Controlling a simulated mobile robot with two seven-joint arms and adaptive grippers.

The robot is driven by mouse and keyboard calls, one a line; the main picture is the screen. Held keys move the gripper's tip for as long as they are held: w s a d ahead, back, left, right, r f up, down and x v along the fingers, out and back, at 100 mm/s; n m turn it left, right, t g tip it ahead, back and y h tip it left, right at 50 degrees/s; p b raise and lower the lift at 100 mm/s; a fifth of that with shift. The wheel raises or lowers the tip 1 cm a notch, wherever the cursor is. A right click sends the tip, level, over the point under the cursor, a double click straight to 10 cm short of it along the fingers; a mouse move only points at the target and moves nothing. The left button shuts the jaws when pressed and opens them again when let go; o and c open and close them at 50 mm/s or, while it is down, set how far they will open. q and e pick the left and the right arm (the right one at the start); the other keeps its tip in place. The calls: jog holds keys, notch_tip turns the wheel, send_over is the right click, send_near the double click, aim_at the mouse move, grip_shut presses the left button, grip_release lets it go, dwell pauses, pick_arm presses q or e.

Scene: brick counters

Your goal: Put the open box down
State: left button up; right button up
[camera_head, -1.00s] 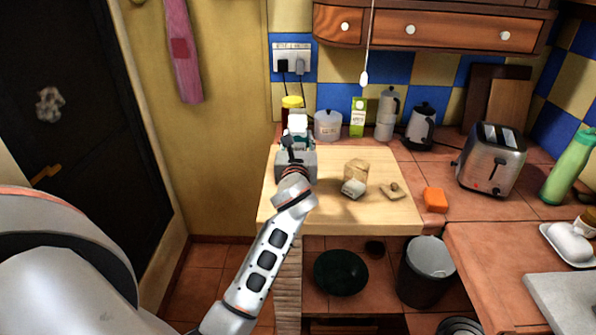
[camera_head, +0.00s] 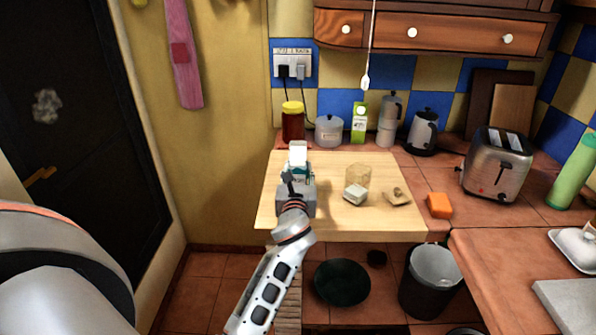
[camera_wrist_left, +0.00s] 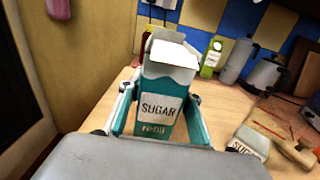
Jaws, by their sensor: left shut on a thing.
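The open box (camera_wrist_left: 162,108) is a teal and white SUGAR carton with its white top flaps standing open. My left gripper (camera_wrist_left: 160,98) has one finger on each side of it and is shut on it. In the head view the box (camera_head: 298,154) is upright beyond the left gripper (camera_head: 297,175), over the left part of the wooden board (camera_head: 337,219). The gripper partly hides the box there. I cannot tell whether its base touches the board. My right gripper is not in view.
A clear container with a white SUGAR label (camera_head: 356,194) and a small brown item (camera_head: 397,197) are on the board, right of the box. A red jar with yellow lid (camera_head: 293,122) and a lidded pot (camera_head: 329,131) stand behind. The board's front middle is clear.

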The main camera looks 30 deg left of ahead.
pick_arm(q)
jog(key=shift+f, duration=0.1)
jog(key=o, duration=1.3)
jog(key=v, duration=1.2)
